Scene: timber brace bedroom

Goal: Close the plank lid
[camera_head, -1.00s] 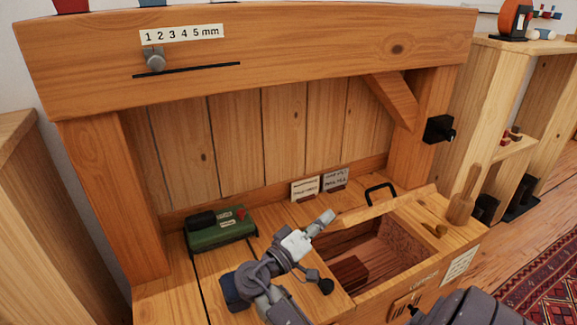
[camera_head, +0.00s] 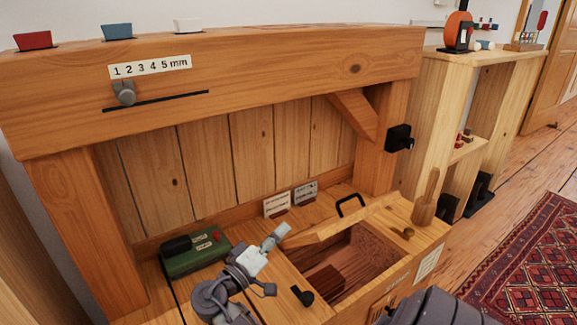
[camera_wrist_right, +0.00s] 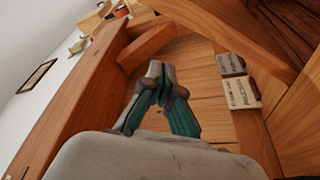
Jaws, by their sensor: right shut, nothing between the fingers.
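The plank lid (camera_head: 345,222) is a light wooden board on the bench top, tilted up open along the far side of a rectangular compartment (camera_head: 350,262). A black loop handle (camera_head: 350,205) shows just behind it. A dark reddish-brown block lies inside the compartment.
A green box (camera_head: 195,252) stands left of the gripper. Two small cards (camera_head: 290,201) stand against the back. A wooden mallet-like piece (camera_head: 425,200) stands at the bench's right end. A thick beam (camera_head: 230,75) spans above, with a diagonal brace (camera_head: 355,115).

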